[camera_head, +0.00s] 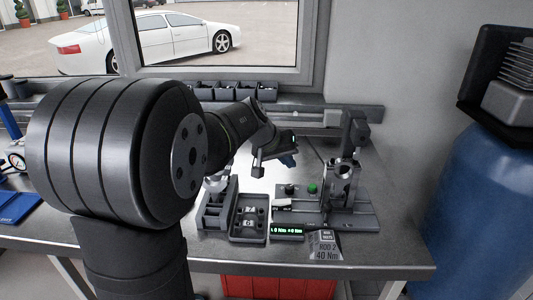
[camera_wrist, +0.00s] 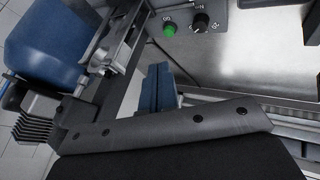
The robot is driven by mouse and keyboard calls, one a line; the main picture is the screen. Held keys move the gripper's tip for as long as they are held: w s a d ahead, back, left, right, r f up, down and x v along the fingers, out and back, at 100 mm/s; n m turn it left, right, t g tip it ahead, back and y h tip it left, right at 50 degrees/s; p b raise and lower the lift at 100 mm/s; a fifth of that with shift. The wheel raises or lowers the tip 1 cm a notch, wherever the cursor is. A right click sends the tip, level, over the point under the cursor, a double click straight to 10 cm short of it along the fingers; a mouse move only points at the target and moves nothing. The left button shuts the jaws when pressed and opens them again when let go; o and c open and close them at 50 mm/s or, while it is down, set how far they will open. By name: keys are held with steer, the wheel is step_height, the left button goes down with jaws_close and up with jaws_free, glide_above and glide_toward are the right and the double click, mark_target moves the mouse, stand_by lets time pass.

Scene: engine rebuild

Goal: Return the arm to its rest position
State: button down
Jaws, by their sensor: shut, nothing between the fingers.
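My arm reaches from the left foreground of the head view over the workbench. My gripper (camera_head: 287,160) is above the back middle of the bench, with blue fingertips, and holds nothing. In the wrist view my gripper's blue fingers (camera_wrist: 158,88) are together, pointing over the bench's metal surface. Part of the gripper is hidden behind its own wrist in the head view.
A fixture with a metal part (camera_head: 342,180) stands right of my gripper. A grey tray (camera_head: 249,232), a green readout (camera_head: 287,231) and a "ROD 2 40 Nm" sign (camera_head: 325,246) are near the front edge. A blue barrel (camera_head: 485,215) stands right of the bench.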

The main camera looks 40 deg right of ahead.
stand_by(0.3)
steer(key=s+d+r+x, duration=0.1)
steer(key=s+x, duration=0.1)
steer(key=x, duration=0.9)
steer(key=shift+d, duration=0.25)
